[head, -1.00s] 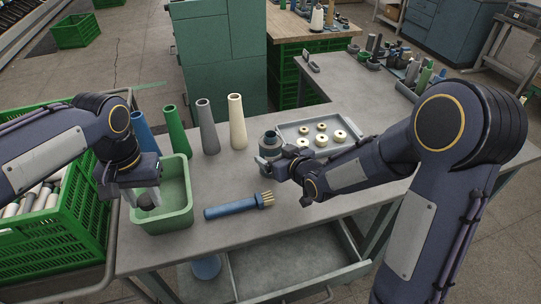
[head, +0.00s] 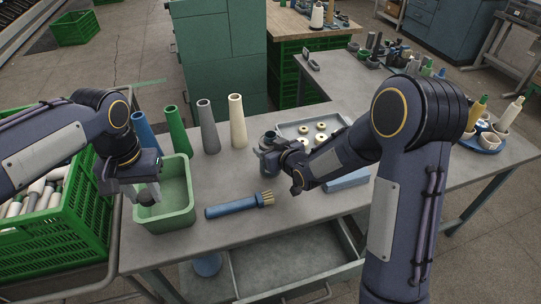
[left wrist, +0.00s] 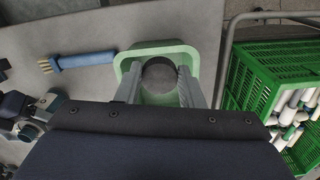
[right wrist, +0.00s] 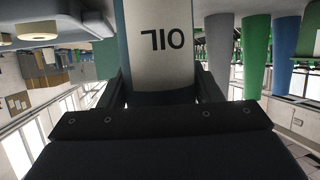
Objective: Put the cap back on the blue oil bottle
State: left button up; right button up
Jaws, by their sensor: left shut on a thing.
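The oil bottle (head: 268,141), grey-blue in the head view, stands upright on the table left of the grey tray. In the right wrist view its white label (right wrist: 162,40) reads OIL upside down. My right gripper (head: 277,160) is at the bottle, one finger on each side; it looks open, and firm contact is not clear. My left gripper (head: 146,190) is shut on a dark grey round cap (left wrist: 159,75). It holds the cap over the near left part of the green bin (head: 178,215); the height above the bin floor is hard to tell.
A blue-handled brush (head: 235,206) lies between bin and bottle. Several tall cones (head: 238,122) stand behind. The grey tray (head: 290,128) holds pale rings. A blue block (head: 348,180) lies near my right arm. A green crate (head: 60,235) stands left.

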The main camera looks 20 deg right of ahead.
aim_at(271, 138)
jog(key=c, duration=0.4)
jog(key=shift+r, duration=0.1)
jog(key=shift+r, duration=0.45)
notch_tip(271, 138, up, 3)
jog(key=shift+d+f, duration=0.1)
jog(key=shift+f, duration=0.1)
jog(key=r+v, duration=0.1)
jog(key=v, duration=0.4)
jog(key=w+r+v, duration=0.1)
jog(key=v, duration=0.5)
jog(key=r+v, duration=0.1)
jog(key=v, duration=0.4)
jog(key=shift+w+d+r, duration=0.15)
jog(key=shift+d+r, duration=0.1)
jog(key=shift+d, duration=0.2)
